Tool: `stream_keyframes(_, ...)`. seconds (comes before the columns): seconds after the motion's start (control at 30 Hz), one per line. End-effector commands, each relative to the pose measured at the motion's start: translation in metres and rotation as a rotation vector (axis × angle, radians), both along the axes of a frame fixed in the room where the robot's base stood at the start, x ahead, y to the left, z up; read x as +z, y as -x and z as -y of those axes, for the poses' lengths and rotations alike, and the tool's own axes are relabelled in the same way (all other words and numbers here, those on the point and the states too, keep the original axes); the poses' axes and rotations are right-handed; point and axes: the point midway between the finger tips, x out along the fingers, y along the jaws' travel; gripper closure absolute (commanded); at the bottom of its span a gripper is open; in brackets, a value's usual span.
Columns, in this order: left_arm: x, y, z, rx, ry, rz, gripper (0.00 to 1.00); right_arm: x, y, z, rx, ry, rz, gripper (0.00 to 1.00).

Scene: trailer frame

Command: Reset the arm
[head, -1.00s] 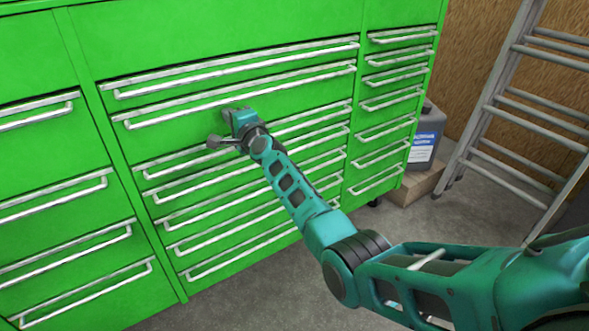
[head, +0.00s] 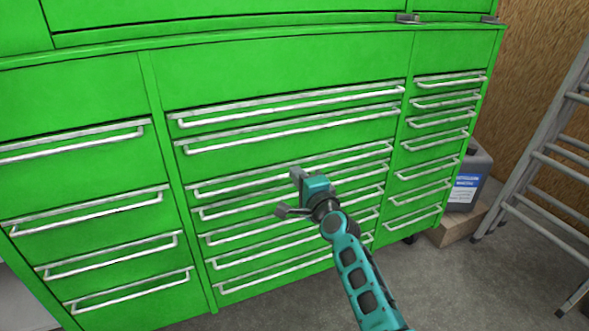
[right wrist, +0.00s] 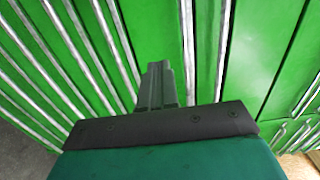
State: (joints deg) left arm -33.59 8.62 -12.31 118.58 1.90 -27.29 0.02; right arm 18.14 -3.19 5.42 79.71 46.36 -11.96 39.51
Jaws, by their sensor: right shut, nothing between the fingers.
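My right gripper (head: 297,176) is in front of the middle drawers of a green tool cabinet (head: 290,65). My teal right arm reaches up to it from the bottom of the head view. In the right wrist view the gripper's fingers (right wrist: 158,84) are together with nothing between them, and they point toward the green drawer fronts. The gripper looks apart from the drawer handles (head: 290,100), though the exact gap is hard to tell. My left gripper is not in view.
All visible drawers look closed, with silver bar handles standing out from their fronts. A dark jug (head: 466,178) stands on a wooden block (head: 450,228) right of the cabinet. A metal ladder (head: 560,165) leans at the far right. Grey floor (head: 470,285) is open in front.

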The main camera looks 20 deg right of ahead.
Motion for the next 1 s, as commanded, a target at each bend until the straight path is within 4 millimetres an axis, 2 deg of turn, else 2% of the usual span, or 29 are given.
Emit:
stream_keyframes(0.2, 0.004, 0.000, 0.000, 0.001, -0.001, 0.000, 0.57, -0.005, 0.009, 0.000, 0.003, 0.034, -0.011, 1.00)
stream_keyframes(0.27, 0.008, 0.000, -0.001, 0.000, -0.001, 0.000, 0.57, -0.013, 0.019, -0.001, 0.010, 0.097, -0.032, 1.00)
stream_keyframes(0.33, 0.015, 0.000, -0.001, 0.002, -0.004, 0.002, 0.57, -0.027, 0.039, -0.002, 0.026, 0.221, -0.067, 1.00)
stream_keyframes(0.47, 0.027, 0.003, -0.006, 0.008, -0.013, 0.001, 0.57, -0.059, 0.098, -0.008, 0.096, 0.549, -0.148, 1.00)
stream_keyframes(0.6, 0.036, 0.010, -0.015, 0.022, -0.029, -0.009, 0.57, -0.087, 0.172, -0.018, 0.219, 0.921, -0.221, 1.00)
stream_keyframes(0.8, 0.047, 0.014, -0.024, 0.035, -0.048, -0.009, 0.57, -0.103, 0.271, -0.033, 0.429, 1.354, -0.261, 1.00)
stream_keyframes(0.9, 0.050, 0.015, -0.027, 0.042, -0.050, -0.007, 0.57, -0.104, 0.304, -0.037, 0.508, 1.489, -0.260, 1.00)
stream_keyframes(1.0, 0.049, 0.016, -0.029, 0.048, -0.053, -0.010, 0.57, -0.103, 0.324, -0.041, 0.556, 1.569, -0.254, 1.00)
